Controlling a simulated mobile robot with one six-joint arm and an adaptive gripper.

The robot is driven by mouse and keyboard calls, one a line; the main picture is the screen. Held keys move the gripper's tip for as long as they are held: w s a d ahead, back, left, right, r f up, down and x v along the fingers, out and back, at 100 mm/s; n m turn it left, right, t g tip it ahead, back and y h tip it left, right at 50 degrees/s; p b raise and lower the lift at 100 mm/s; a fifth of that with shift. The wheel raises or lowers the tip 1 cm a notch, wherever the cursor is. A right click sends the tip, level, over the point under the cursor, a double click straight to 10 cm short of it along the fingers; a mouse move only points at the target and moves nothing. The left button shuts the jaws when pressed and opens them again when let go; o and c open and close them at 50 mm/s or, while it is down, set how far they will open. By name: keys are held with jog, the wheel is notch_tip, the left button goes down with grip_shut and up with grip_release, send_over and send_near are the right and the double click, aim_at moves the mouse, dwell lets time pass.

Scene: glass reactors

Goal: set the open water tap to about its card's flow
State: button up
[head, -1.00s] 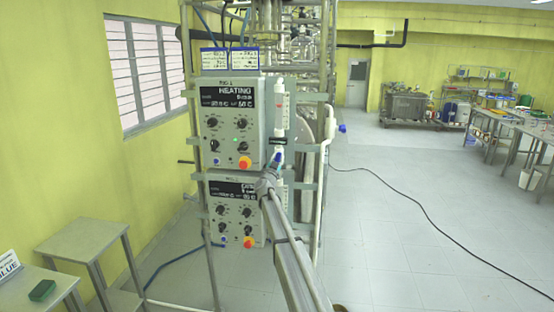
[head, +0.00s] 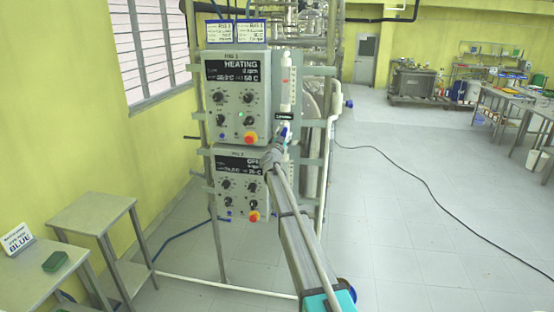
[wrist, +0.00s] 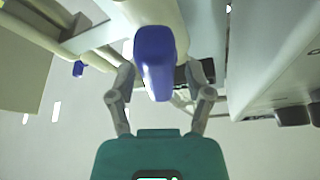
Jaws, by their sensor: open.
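A blue tap handle (wrist: 154,62) sits on a pale pipe in the middle of the wrist view. In the head view a blue tap handle (head: 283,133) shows just below the clear flow tube (head: 287,85), beside the upper control box. My gripper (wrist: 163,72) is open, with one finger on each side of the blue handle. I cannot tell whether the fingers touch it. In the head view my gripper (head: 278,147) is at the handle and partly hides it. Two cards (head: 235,31) stand on top of the upper box; their small writing is not readable.
The upper control box (head: 236,98) reads HEATING; a second box (head: 240,186) is below it. Another blue tap (head: 349,104) is on the white pipe to the right, and a blue tap (wrist: 78,69) shows at left in the wrist view. Open floor lies to the right, with a black cable (head: 420,190).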

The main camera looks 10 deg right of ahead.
jog(key=shift+n, duration=0.5)
